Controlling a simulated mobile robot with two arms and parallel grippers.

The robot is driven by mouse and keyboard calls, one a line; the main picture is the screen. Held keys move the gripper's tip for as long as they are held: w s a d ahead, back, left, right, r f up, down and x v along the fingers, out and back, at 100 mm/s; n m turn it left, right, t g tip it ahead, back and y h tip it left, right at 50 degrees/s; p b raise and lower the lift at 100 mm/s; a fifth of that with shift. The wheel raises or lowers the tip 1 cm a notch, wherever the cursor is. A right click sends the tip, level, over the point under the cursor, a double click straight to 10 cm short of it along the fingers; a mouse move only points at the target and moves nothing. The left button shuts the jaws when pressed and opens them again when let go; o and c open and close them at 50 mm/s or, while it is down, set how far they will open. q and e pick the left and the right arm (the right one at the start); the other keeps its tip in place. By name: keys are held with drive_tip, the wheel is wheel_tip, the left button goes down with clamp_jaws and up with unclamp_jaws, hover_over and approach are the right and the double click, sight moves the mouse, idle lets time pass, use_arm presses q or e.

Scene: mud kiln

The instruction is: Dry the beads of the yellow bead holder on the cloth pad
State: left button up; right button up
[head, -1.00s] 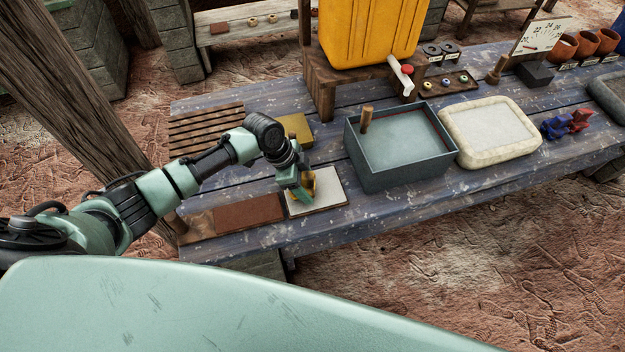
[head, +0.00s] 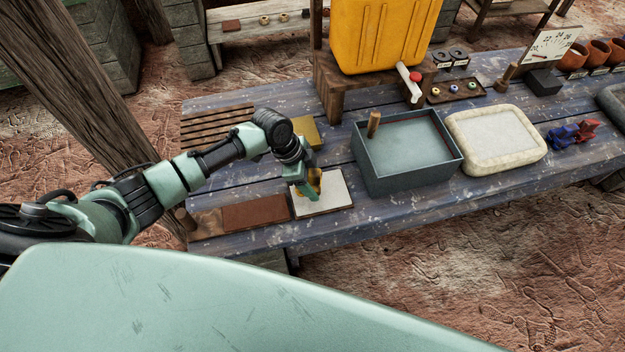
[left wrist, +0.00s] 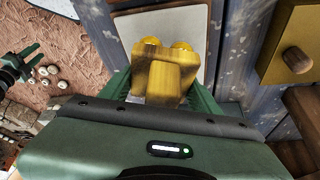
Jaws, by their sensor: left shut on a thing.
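My left gripper (head: 309,190) is shut on the yellow bead holder (left wrist: 162,72), a yellow block with two round yellow beads (left wrist: 181,46) at its far end in the left wrist view. The holder also shows as a small yellow patch in the head view (head: 315,177), largely hidden by the gripper. The cloth pad (head: 337,193) is a pale square with a brown edge near the table's front left. It also shows beyond the beads in the left wrist view (left wrist: 178,22). The gripper and holder are over the pad's left part; I cannot tell whether the beads touch it.
A brown board (head: 255,213) lies left of the pad, a slatted wooden rack (head: 215,125) behind it. A grey-blue basin of water (head: 405,155) stands to the right, then a pale padded tray (head: 496,140). A yellow box with a wooden knob (left wrist: 291,50) is close by.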

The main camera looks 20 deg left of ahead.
sight(321, 173)
use_arm(q)
drive_tip(key=d+r+m+b, duration=0.1)
drive_tip(key=w+d+r+m+g+b, duration=0.1)
drive_tip(key=m+b, duration=0.1)
drive_tip(key=shift+w+d+r+m, duration=0.15)
drive_tip(key=shift+w+m, duration=0.05)
drive_tip(key=shift+m, duration=0.1)
drive_tip(key=shift+d+r+m+g+b, duration=0.25)
drive_tip(key=shift+r+m+g+b, duration=0.05)
drive_tip(key=shift+m+g+b, duration=0.15)
drive_tip(key=shift+s+a+f+b, duration=0.1)
drive_tip(key=shift+f+b, duration=0.6)
drive_tip(key=shift+f, duration=0.05)
wheel_tip(321, 173, down, 3)
drive_tip(key=shift+r+b, duration=0.1)
drive_tip(key=shift+b, duration=1.1)
drive_tip(key=shift+f+b, duration=0.45)
drive_tip(key=shift+f, duration=0.25)
